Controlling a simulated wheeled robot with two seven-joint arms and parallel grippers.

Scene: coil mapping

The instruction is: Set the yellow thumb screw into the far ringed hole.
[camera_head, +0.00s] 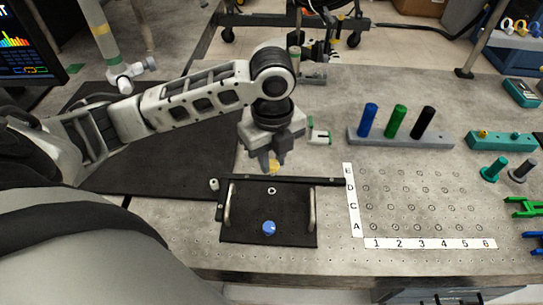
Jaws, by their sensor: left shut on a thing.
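My left gripper (272,166) is shut on the yellow thumb screw (274,167). It holds the screw above the far edge of a black plate (240,232) with two handles. The far ringed hole (271,191) shows as a pale ring on the plate, just nearer than the screw. A blue thumb screw (268,228) sits on the near part of the plate. The gap between the yellow screw and the plate is hard to judge. My right gripper is not in view.
A black bar (320,181) runs along the plate's far edge. To the right lies a hole grid with a number strip (430,243) and a letter strip (351,200). Behind it a grey rack (400,139) holds blue, green and black pegs. A teal block (500,141) stands farther right.

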